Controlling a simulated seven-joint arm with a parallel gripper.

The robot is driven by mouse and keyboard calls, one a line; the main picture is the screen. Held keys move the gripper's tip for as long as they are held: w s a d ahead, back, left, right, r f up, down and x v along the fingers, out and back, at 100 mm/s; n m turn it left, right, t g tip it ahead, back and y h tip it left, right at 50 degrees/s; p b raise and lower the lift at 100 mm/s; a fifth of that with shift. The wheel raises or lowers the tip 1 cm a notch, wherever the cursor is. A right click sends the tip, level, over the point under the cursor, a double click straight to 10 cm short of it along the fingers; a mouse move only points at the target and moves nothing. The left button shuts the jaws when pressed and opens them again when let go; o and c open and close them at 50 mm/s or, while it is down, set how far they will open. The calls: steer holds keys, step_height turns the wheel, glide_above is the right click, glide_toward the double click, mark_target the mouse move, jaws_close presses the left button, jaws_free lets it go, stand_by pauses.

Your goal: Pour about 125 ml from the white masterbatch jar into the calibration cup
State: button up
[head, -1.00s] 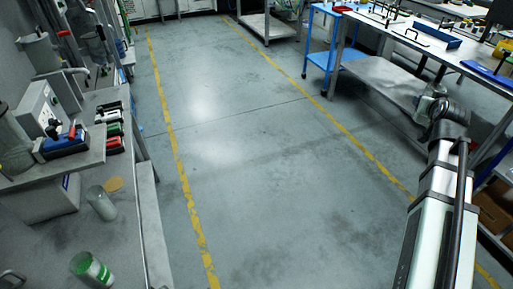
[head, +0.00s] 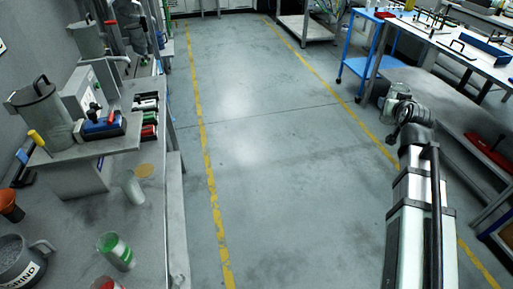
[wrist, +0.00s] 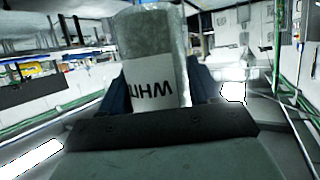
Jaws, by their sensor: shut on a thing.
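My gripper (wrist: 160,98) is shut on a clear jar (wrist: 152,32) in the wrist view, one dark blue finger on each side. Its white label shows upside-down letters that read as WHI, partly cut off by my gripper. In the head view the held jar (head: 398,91) is small, at the end of my arm on the right, over the aisle's right side. On the left bench stand a plain clear cup (head: 132,188) and a green-banded clear container (head: 117,251). I cannot tell for sure which is the calibration cup; the plain one fits best.
The left bench (head: 75,218) also holds a lettered jug (head: 22,266), a red-marked container (head: 107,284) at the bottom edge, and an orange-brown disc (head: 145,171). A blue cart (head: 365,55) and a right workbench (head: 455,45) stand beyond my arm. The aisle floor (head: 270,170) is clear.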

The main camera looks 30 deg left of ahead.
steer(key=s+a+f+n+g+y, duration=0.1)
steer(key=s+a+n+y, duration=0.1)
steer(key=s+a, duration=0.8)
steer(key=s+a+f+n+g+y, duration=0.15)
steer(key=s+a, duration=0.35)
steer(key=a, duration=1)
steer(key=s+a+n+g+y, duration=0.1)
steer(key=s+a+n+y, duration=0.2)
steer(key=s+a, duration=0.7)
steer(key=s+a+f+n+g+y, duration=0.1)
steer(key=s+a+n+g, duration=0.1)
steer(key=s+a, duration=0.7)
steer(key=s+a+f+n+g+y, duration=0.1)
steer(key=s+a+n+g, duration=0.2)
steer(key=s+a, duration=0.7)
steer(key=s+a+f+n+g+y, duration=0.1)
steer(key=s+a+n+g, duration=0.2)
steer(key=s+a, duration=0.6)
steer(key=s+g, duration=0.1)
steer(key=s, duration=1.3)
steer(key=shift+s+a+f, duration=0.2)
steer(key=shift+s+a, duration=0.05)
steer(key=shift+s, duration=0.1)
steer(key=shift+w+g, duration=0.1)
steer(key=shift+g, duration=0.15)
